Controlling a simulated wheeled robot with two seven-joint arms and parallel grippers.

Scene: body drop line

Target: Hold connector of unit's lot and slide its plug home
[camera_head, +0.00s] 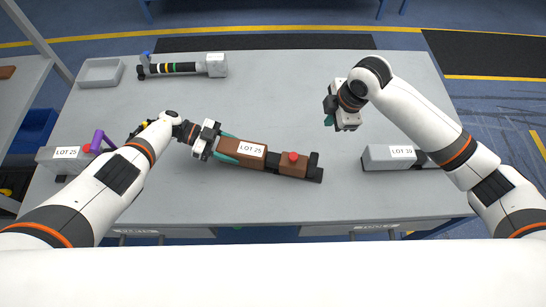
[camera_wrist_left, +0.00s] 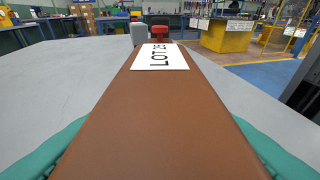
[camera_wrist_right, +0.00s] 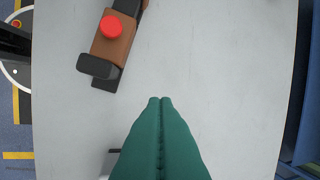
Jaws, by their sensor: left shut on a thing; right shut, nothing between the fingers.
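A long brown connector (camera_head: 240,148) labelled LOT 25 lies on the table. A smaller brown plug block (camera_head: 288,168) with a red button (camera_head: 293,156) sits in line at its right end; a dark strip shows between them and a black end piece lies beyond. My left gripper (camera_head: 230,147) is shut on the connector, teal fingers along both sides. The connector fills the left wrist view (camera_wrist_left: 158,110). My right gripper (camera_head: 329,120) is shut and empty, over the table right of and behind the plug; its fingers (camera_wrist_right: 160,101) and the plug block (camera_wrist_right: 113,40) are apart.
A grey unit (camera_head: 58,161) labelled LOT 25 stands at the left, partly behind my left arm. Another labelled grey unit (camera_head: 378,160) stands at the right. A striped rod with grey block (camera_head: 217,64) and an empty grey tray (camera_head: 101,72) are at the back left. The back middle is clear.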

